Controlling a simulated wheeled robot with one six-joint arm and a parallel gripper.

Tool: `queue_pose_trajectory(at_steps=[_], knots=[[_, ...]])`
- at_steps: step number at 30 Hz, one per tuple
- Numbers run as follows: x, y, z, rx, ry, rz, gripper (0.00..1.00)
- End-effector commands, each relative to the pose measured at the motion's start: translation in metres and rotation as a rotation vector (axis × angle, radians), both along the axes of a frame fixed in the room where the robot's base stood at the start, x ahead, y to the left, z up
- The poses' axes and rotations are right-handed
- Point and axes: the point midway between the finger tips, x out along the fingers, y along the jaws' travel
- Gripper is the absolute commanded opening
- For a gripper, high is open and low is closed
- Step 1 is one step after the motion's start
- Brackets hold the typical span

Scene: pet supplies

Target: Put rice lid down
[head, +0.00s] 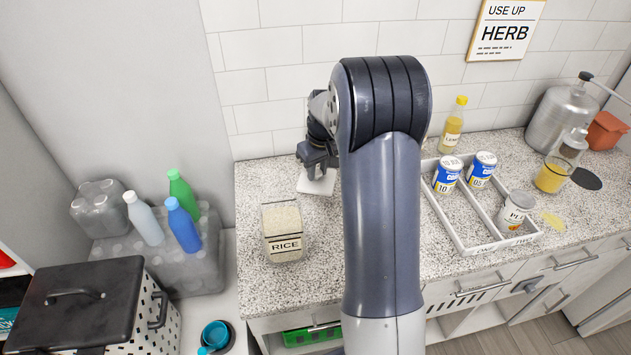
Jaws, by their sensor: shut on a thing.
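The rice lid (317,184) is a pale, flat square at the back left of the speckled counter. My gripper (318,172) is shut on it from above. The lid looks at or just above the counter surface; I cannot tell whether it touches. The rice container (283,232) is a clear box labelled RICE, open at the top and full of pale grains. It stands upright in front of and left of the lid, apart from it. My arm hides the middle of the counter.
Bottles (183,222) stand left of the counter. Counter (262,282) in front of the rice container is clear.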

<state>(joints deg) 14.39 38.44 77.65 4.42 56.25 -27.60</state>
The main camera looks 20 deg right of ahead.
Motion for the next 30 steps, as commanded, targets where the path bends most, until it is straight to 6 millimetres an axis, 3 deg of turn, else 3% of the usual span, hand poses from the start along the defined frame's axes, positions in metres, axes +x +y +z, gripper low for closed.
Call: queue_pose_trajectory(at_steps=[10,22,23,30], knots=[[0.000,0.000,-0.040,0.000,0.001,0.000,0.03],[0.000,0.001,-0.048,0.000,-0.001,0.001,0.03],[0.000,0.001,-0.048,0.000,-0.001,0.001,0.26],[0.000,0.001,-0.046,-0.001,-0.001,0.001,0.46]])
